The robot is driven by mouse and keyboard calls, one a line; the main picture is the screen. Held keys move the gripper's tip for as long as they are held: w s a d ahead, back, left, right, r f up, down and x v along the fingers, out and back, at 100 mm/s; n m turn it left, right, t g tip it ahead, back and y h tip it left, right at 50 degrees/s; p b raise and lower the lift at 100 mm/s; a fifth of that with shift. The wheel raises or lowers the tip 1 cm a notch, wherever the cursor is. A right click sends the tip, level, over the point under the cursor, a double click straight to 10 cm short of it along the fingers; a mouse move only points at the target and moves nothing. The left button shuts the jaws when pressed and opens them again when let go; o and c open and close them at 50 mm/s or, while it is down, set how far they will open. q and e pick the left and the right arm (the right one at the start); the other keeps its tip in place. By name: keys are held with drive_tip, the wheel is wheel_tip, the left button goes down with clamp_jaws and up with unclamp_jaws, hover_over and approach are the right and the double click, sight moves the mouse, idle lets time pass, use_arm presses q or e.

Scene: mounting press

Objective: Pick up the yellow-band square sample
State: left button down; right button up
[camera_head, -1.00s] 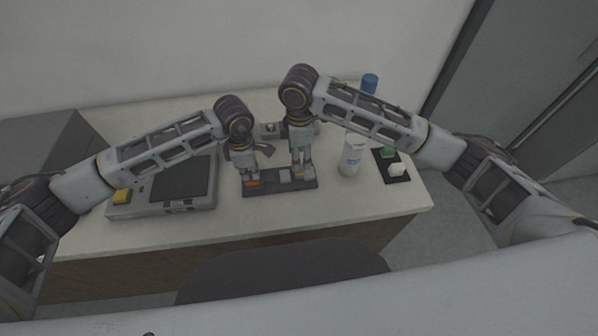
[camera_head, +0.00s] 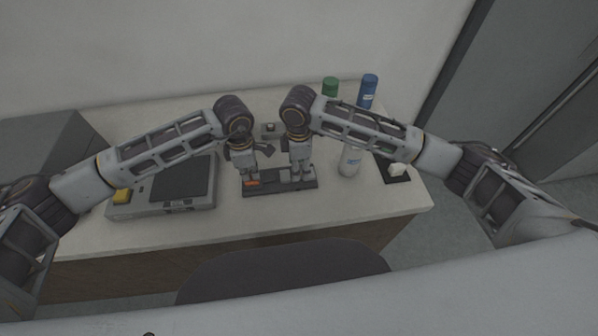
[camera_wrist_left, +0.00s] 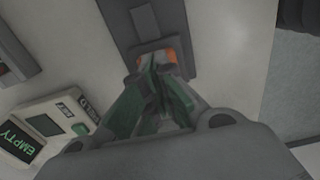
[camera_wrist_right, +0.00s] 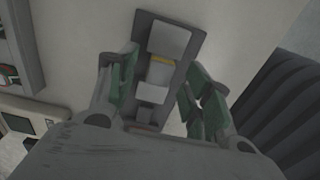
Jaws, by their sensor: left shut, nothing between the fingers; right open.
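The yellow-band square sample (camera_wrist_right: 161,70) is a light grey block with a yellow strip, in the dark sample tray (camera_wrist_right: 146,20), between two other pale blocks. My right gripper (camera_wrist_right: 160,78) is open, with one finger on each side of the tray around the middle blocks. I cannot tell whether it touches the sample. In the head view my right gripper (camera_head: 299,176) hides the sample at the tray's right part. My left gripper (camera_head: 252,176) is shut and empty over the tray's left end, at an orange-marked sample (camera_wrist_left: 170,53); its fingertips partly hide that sample.

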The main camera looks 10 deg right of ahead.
drive_tip(key=shift+f, duration=0.45)
clamp_jaws()
idle(0.3)
